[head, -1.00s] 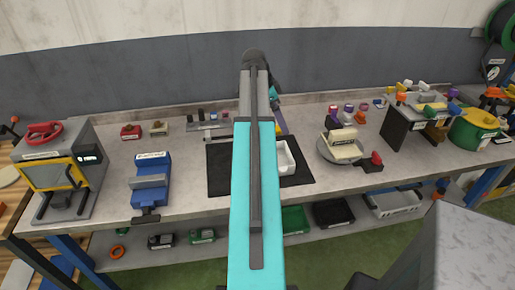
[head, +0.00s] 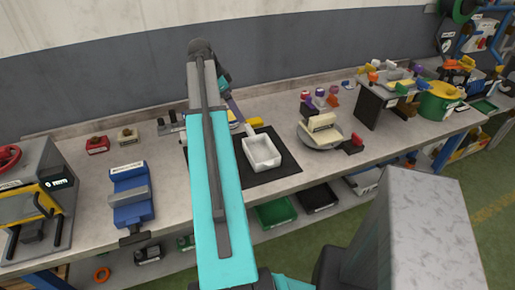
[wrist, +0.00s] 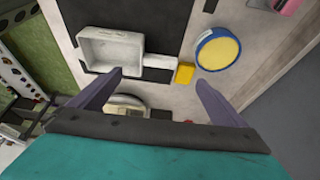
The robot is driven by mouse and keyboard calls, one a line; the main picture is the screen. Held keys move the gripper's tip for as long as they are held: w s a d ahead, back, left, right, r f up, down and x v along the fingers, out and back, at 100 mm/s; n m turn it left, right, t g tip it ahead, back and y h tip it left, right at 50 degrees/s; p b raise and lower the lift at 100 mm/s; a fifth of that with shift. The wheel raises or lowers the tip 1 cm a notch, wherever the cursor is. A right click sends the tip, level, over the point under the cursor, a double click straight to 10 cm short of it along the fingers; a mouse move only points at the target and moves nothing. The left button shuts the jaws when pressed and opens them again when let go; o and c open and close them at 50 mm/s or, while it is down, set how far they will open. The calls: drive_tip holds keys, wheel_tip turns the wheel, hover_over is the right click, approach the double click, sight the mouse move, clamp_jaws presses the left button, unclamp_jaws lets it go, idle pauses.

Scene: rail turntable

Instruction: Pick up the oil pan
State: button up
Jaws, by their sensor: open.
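A white rectangular open pan, which fits the oil pan (head: 262,153), sits on a black mat (head: 277,174) on the workbench. It also shows in the wrist view (wrist: 110,51), at upper left, with a short bar or handle on its right side. My gripper (wrist: 159,80) is open and empty, its two purple fingers spread. In the wrist view the fingertips are below the pan and its handle in the picture, apart from them. In the head view my arm hides part of the bench, and only a purple finger shows, just behind the pan.
A yellow block (wrist: 185,73) and a blue-rimmed yellow disc (wrist: 218,49) lie right of the pan in the wrist view. A round turntable (head: 322,134) stands right of the mat. A blue vise (head: 131,197) stands to the left.

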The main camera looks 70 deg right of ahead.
drive_tip(key=p, duration=0.2)
hover_over(249, 130)
drive_tip(key=w+a, duration=0.1)
drive_tip(key=w, duration=0.1)
drive_tip(key=shift+a+f, duration=0.15)
drive_tip(key=shift+f, duration=3.75)
drive_tip(key=shift+p+x, duration=1.15)
drive_tip(key=shift+x, duration=0.15)
drive_tip(key=shift+p+x, duration=0.4)
drive_tip(key=shift+x, duration=0.85)
drive_tip(key=shift+s, duration=0.1)
drive_tip(key=c, duration=1.6)
